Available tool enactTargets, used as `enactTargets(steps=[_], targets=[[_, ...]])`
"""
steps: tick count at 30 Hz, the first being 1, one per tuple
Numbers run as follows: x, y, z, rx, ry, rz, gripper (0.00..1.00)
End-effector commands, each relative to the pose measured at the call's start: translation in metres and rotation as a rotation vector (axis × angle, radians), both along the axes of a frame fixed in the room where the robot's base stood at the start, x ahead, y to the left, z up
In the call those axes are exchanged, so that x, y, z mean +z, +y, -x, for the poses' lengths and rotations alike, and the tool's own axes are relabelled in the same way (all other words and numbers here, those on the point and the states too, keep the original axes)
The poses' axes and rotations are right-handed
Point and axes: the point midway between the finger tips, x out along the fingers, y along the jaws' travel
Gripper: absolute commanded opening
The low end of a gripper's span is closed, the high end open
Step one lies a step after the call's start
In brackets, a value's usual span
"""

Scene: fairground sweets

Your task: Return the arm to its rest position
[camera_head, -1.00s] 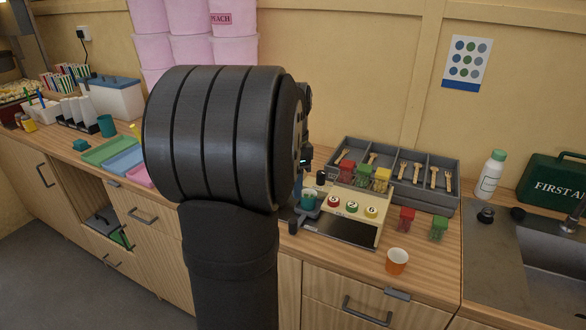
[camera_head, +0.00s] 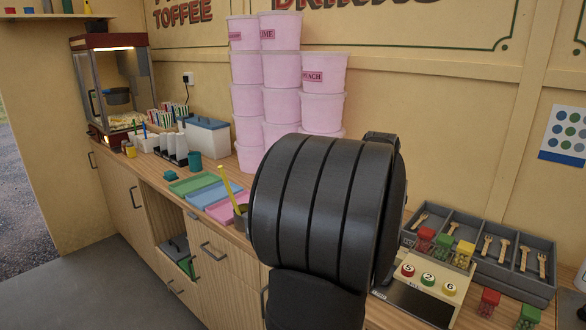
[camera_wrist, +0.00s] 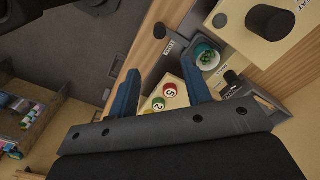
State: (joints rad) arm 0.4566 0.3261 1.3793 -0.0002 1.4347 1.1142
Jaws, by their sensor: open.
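My gripper (camera_wrist: 158,85) shows in the wrist view with two blue fingers set apart and nothing between them. Beyond the fingers are the cream dispenser with numbered buttons (camera_wrist: 165,97) and a teal cup (camera_wrist: 206,57) holding green bits. In the head view my dark arm fills the middle and hides my gripper. The cream dispenser (camera_head: 442,277) stands just right of the arm, with red, green and yellow topped containers on it.
A grey divided tray (camera_head: 535,284) with wooden utensils stands at the right. Stacked pink tubs (camera_head: 281,75) stand behind the arm. Small topped jars (camera_head: 488,303) stand at the front right.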

Motion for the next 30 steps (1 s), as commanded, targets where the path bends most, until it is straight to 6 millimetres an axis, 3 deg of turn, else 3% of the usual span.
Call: enactTargets(steps=[21, 30], targets=[[-0.137, 0.0, 0.001, 0.0, 0.004, -0.002, 0.45], [-0.163, 0.0, 0.0, 0.0, 0.002, -0.001, 0.45]])
